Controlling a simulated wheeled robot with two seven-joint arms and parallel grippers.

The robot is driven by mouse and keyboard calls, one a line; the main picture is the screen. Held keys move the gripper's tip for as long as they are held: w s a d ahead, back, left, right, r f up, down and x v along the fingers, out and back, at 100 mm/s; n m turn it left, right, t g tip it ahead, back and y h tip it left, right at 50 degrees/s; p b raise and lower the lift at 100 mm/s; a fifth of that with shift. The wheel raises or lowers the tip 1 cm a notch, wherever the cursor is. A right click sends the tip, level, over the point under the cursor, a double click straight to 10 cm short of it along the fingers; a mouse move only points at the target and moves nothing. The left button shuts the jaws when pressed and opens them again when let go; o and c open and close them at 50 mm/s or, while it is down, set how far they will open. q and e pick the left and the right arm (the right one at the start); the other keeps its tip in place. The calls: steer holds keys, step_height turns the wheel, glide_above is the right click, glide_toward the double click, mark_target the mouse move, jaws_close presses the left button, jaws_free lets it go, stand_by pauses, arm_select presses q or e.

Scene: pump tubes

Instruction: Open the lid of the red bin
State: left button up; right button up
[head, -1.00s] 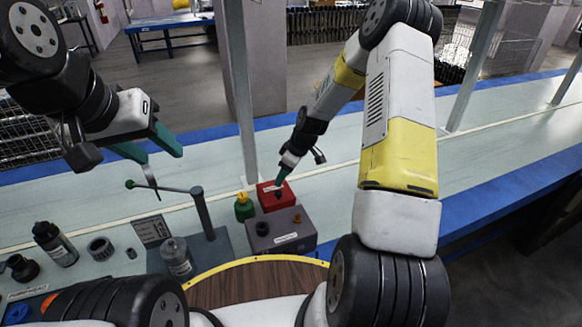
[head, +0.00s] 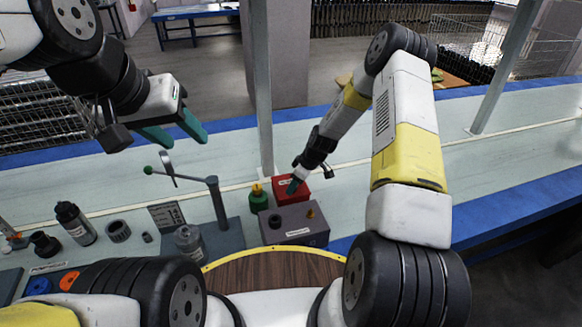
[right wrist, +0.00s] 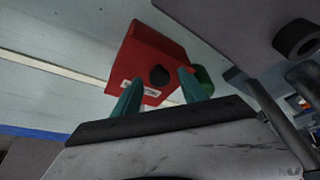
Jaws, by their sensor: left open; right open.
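The red bin (head: 303,188) stands on the bench in the head view, behind a dark grey box. In the right wrist view the red bin (right wrist: 140,60) shows a black knob (right wrist: 160,75) and a white label. My right gripper (head: 291,188) is at the bin and hides the knob in the head view. In the right wrist view its two green fingers (right wrist: 160,92) are apart, with the knob appearing between them; I cannot tell whether they touch it. My left gripper (head: 186,140) is open and empty, above the bench at left.
The dark grey box (head: 310,234) stands right in front of the red bin. A green pot with a yellow top (head: 258,198) is beside it on the left. A lever press (head: 217,200) and bottles stand further left. The bench to the right is clear.

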jaws_close()
stand_by(1.4)
